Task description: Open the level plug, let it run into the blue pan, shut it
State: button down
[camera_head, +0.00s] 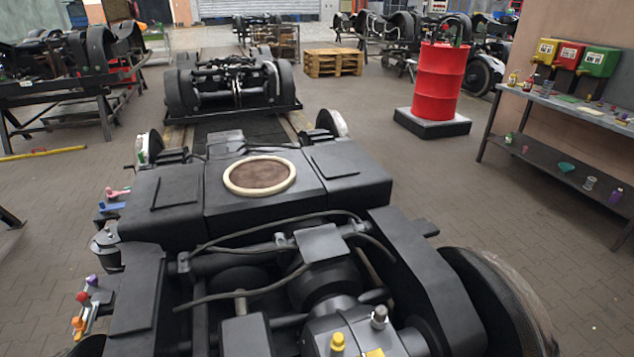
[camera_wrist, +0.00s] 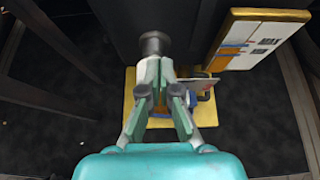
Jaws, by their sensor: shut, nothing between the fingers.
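In the wrist view my gripper (camera_wrist: 160,66) is shut and empty, its two fingertips together. A round grey knob-like stub (camera_wrist: 155,42) shows just beyond the tips against a dark housing (camera_wrist: 160,18); I cannot tell whether it is the level plug or whether the tips touch it. In the head view a yellow-capped fitting (camera_head: 337,342) and a dark grey-capped fitting (camera_head: 379,317) stand on the grey gearbox at the bottom. The blue pan is not recognisable in either view. My gripper does not show in the head view.
In the wrist view a yellow-edged labelled panel (camera_wrist: 260,38) is at upper right, and a yellow plate (camera_wrist: 129,98) lies behind the fingers. In the head view the bogie frame (camera_head: 345,160) fills the middle; a red drum (camera_head: 439,85) and a workbench (camera_head: 575,105) stand at right.

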jog(key=shift+a, duration=0.25)
jog(key=shift+s+a, duration=0.2)
jog(key=shift+a, duration=0.1)
jog(key=shift+s+a, duration=0.1)
jog(key=shift+a, duration=0.3)
dwell(0.5)
jog(key=s+d, duration=0.1)
jog(key=s, duration=0.4)
jog(key=shift+s+d+r, duration=0.35)
jog(key=shift+s, duration=0.05)
dwell(0.3)
